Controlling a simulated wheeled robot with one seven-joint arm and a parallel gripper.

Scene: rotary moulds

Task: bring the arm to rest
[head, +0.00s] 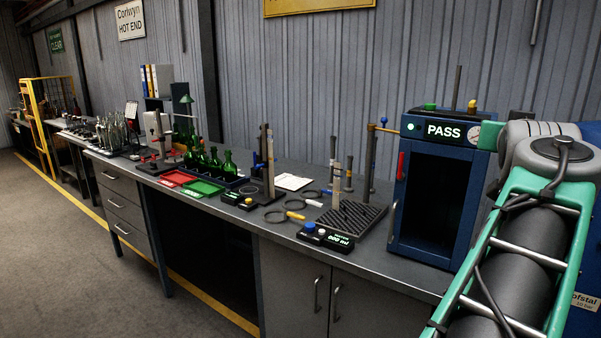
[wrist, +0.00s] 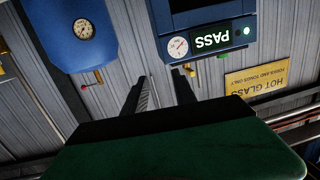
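My gripper (wrist: 160,78) shows in the wrist view, which is upside down. Its two dark fingers stand apart, with only the ribbed wall between them, so it is open and empty. It points toward the wall, near the blue cabinet with the lit PASS display (wrist: 211,40) in that picture. In the head view my green and grey arm (head: 535,230) fills the right side, bent, in front of the right end of the bench. I cannot make out my fingers there.
The blue PASS cabinet (head: 433,190) stands on the grey bench (head: 390,262), close beside my arm. A scale with a display (head: 325,237), a black grid (head: 350,217), rings and green bottles (head: 229,163) stand farther left. A blue tank with a gauge (wrist: 85,45) is near my gripper. The floor (head: 60,250) is clear.

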